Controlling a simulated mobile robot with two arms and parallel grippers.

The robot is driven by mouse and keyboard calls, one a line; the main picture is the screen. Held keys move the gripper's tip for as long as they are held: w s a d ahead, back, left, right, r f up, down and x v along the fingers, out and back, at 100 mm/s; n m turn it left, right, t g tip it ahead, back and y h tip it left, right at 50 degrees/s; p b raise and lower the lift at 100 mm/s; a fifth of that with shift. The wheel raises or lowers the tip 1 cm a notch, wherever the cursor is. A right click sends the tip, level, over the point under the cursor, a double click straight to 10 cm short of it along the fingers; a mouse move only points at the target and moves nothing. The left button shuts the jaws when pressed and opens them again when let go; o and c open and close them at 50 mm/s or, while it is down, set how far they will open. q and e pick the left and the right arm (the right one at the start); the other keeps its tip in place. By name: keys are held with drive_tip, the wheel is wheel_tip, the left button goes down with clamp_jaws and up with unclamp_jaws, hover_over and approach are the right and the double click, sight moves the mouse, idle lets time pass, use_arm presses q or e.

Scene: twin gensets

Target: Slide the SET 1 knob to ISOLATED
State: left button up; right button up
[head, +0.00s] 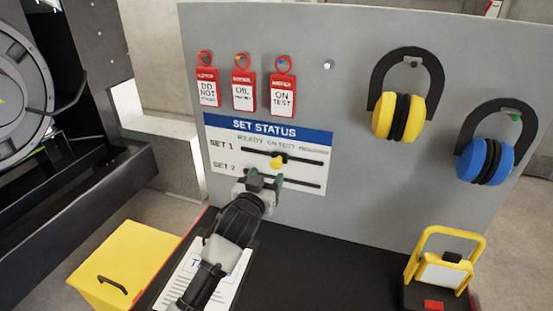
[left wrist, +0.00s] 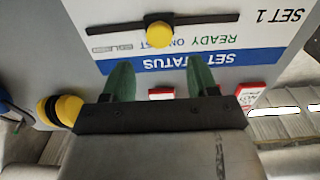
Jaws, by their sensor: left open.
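The SET 1 knob (head: 277,162) is a yellow round knob on a dark horizontal slot in the white SET STATUS panel (head: 222,180). It sits near the middle of the slot, around the ON TEST label. The left wrist view shows the panel upside down, with the yellow knob (left wrist: 160,33) beyond my fingertips and roughly centred between them. My left gripper (head: 262,179) is open, its green fingers (left wrist: 160,75) apart with nothing between them. In the head view it covers part of the SET 2 row; that row's knob cannot be made out. My right gripper is not in view.
Red tags (head: 243,92) hang above the panel. Yellow earmuffs (head: 399,117) and blue earmuffs (head: 485,160) hang to the right on the grey board (head: 320,110). A yellow work lamp (head: 440,270) stands at lower right, and a yellow box (head: 125,262) is at lower left.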

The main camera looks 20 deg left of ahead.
sight(275, 164)
use_arm(q)
drive_tip(key=w, duration=0.4)
drive_tip(key=shift+d+p, duration=0.1)
drive_tip(key=shift+p, duration=0.25)
drive_tip(key=w, duration=0.3)
drive_tip(key=shift+f, duration=0.15)
drive_tip(key=shift+w+p, duration=0.3)
drive_tip(key=shift+w, duration=0.25)
drive_tip(key=shift+c, duration=0.2)
drive_tip(key=c, duration=1)
drive_tip(key=shift+d, duration=0.15)
clamp_jaws()
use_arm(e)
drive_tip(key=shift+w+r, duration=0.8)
